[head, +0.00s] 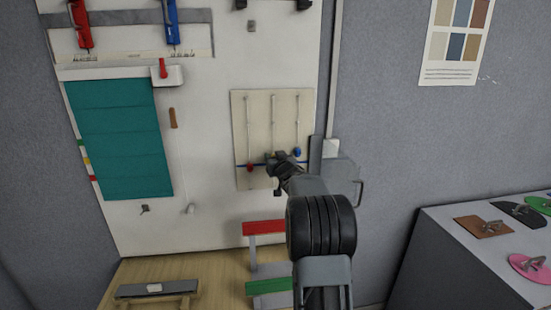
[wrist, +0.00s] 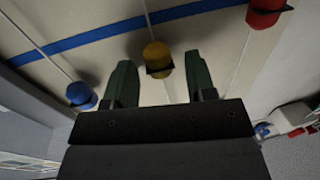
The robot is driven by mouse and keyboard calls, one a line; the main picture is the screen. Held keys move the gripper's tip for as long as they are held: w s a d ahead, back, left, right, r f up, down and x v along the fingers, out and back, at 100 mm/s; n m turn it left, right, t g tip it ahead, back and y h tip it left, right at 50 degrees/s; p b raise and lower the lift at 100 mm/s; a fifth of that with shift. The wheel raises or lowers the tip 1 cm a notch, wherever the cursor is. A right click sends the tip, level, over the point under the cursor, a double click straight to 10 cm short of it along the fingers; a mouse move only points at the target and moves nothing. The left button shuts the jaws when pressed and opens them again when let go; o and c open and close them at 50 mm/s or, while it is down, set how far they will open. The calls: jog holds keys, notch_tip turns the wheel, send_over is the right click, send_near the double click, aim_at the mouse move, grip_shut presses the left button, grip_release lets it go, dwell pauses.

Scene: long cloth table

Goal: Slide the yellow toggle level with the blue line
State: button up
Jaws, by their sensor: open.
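The slider panel (head: 263,108) is a pale board on the wall with three upright slots. A blue line crosses it low down and shows in the wrist view (wrist: 95,39). The yellow toggle (wrist: 157,54) sits on the middle slot, a short gap from the blue line. My gripper (wrist: 160,78) is open, with one green finger on each side of the yellow toggle and visible gaps between. In the head view my gripper (head: 275,160) covers the panel's lower middle and hides the yellow toggle.
A red toggle (head: 250,168) and a blue toggle (head: 297,152) sit on the outer slots, to either side of my gripper. A grey box with a handle (head: 340,175) is close right of the panel. A teal hanging sheet (head: 120,135) is at left.

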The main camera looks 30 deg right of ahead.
jog(key=shift+c, duration=0.3)
grip_shut()
dwell(0.3)
